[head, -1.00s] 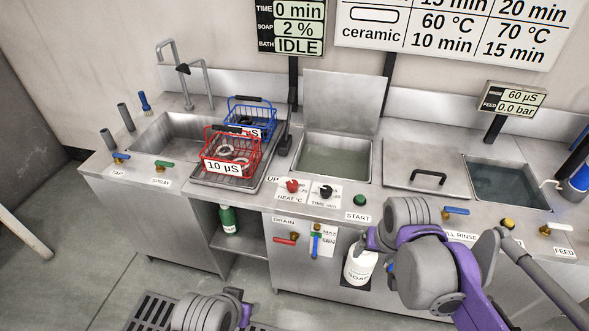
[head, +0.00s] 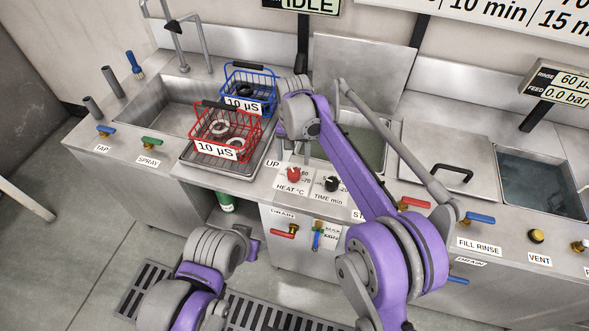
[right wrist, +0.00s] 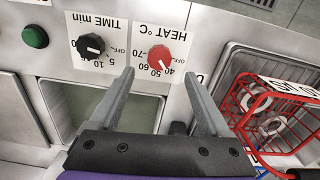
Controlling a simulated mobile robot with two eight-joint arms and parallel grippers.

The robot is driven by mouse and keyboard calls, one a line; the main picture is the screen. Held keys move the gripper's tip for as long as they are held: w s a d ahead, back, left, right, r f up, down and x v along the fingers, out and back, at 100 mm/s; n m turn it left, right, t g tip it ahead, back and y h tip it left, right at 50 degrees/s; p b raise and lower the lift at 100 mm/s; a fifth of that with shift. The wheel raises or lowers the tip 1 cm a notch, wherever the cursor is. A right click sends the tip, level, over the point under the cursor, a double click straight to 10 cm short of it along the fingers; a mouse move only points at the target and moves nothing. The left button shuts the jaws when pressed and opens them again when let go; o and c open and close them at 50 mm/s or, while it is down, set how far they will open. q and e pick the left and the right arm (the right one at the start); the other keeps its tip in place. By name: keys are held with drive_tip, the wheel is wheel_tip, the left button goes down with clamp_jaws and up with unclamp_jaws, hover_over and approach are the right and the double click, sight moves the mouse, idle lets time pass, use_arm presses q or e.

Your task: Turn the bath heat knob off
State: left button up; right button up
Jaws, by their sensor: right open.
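The red heat knob (head: 293,174) sits on its white HEAT °C label on the counter front. In the right wrist view the knob (right wrist: 159,57) shows upside down, its pale mark pointing near the 40–50 side, away from OFF. My right gripper (right wrist: 158,73) is open and empty, its two fingers on either side of the knob in the picture; I cannot tell the height gap. In the head view my right gripper (head: 284,131) is over the counter behind the knob, its fingers largely hidden. My left gripper (head: 252,246) is low in front of the counter; its jaws are unclear.
The black time knob (head: 331,184) is right beside the heat knob. A red basket (head: 226,134) and a blue basket (head: 248,88) stand to the left. The green start button (right wrist: 34,37) shows in the wrist view. The bath (head: 362,148) lies behind the knobs.

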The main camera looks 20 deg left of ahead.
sight(294, 173)
wheel_tip(294, 173, down, 9)
drive_tip(key=shift+w+r, duration=0.1)
idle(0.3)
clamp_jaws()
